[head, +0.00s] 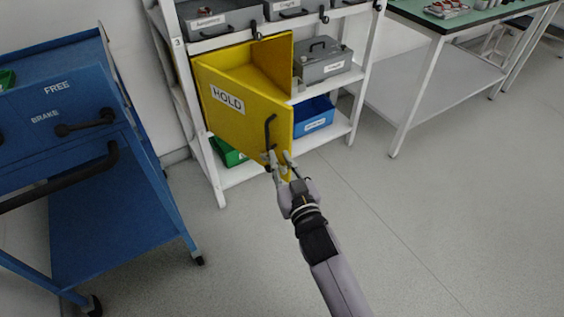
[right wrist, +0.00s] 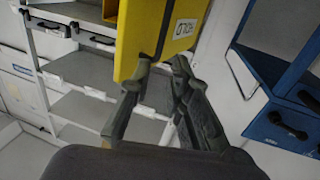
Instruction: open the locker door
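The yellow locker (head: 277,58) stands on the white shelf rack. Its door (head: 225,112), labelled HOLD, stands partly open, swung out from its left edge; part of the inside shows above it. The dark door handle (head: 269,132) is upright near the door's free edge. My right gripper (head: 279,156) is at the handle's lower end, its fingers spread apart. In the right wrist view the door (right wrist: 140,38) and handle (right wrist: 163,30) lie just beyond the fingertips (right wrist: 160,66); I cannot tell whether they touch. My left gripper is out of view.
A blue cart (head: 110,215) with dark handles stands at left, close to the door's hinge side. A grey box (head: 323,62), a blue bin (head: 314,117) and a green bin (head: 229,153) sit on the rack. A green-topped bench (head: 440,22) is at right. The floor in front is clear.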

